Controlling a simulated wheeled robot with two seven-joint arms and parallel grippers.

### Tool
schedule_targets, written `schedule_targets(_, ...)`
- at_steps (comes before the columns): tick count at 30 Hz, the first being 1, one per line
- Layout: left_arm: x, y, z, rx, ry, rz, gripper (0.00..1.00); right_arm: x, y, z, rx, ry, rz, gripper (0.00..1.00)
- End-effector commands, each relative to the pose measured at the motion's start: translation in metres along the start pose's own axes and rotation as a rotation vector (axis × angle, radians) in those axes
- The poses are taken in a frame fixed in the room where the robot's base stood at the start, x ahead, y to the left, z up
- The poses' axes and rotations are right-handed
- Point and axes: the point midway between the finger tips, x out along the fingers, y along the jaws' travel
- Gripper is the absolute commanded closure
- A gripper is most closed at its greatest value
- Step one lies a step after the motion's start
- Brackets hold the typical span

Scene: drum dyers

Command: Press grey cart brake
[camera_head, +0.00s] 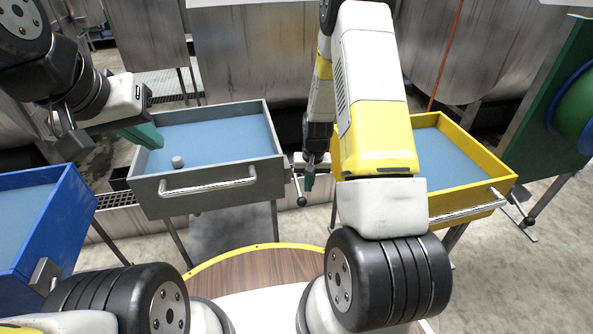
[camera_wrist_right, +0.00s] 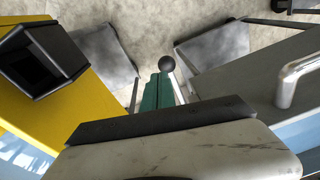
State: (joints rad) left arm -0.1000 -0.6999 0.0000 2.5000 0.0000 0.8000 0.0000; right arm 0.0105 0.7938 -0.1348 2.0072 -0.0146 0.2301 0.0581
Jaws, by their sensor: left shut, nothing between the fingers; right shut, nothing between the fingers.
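The grey cart (camera_head: 215,173) stands in the middle of the head view, with a blue inside and a silver front handle (camera_head: 208,182). Its brake lever (camera_head: 298,188), a thin rod with a dark ball end, hangs at its right front corner. In the right wrist view the ball (camera_wrist_right: 167,64) shows just past my green fingertips. My right gripper (camera_head: 309,182) is shut and empty, pointing down close beside the lever; whether they touch I cannot tell. My left gripper (camera_head: 146,136) is shut and empty at the cart's left rim.
A yellow cart (camera_head: 470,205) stands close on the right, with its own lever (camera_head: 522,215). A blue cart (camera_head: 50,225) stands at the left. A small grey cylinder (camera_head: 177,161) is inside the grey cart. My right arm works in the narrow gap between the grey and yellow carts.

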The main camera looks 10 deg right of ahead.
Motion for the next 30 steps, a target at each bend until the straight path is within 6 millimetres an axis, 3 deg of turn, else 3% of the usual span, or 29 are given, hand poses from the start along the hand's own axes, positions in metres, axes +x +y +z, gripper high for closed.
schedule_targets(6, 0.0, 0.0, 0.0, 0.0, 0.0, 0.0, 1.0, -0.031, 0.007, 0.036, -0.001, 0.002, 0.0, 1.0)
schedule_targets(12, 0.0, 0.0, 0.0, 0.0, 0.0, 0.0, 1.0, -0.045, 0.011, 0.053, -0.002, 0.003, -0.001, 1.0)
schedule_targets(30, 0.0, 0.0, 0.0, 0.0, 0.0, 0.0, 1.0, -0.05, 0.011, 0.056, -0.002, 0.004, -0.002, 1.0)
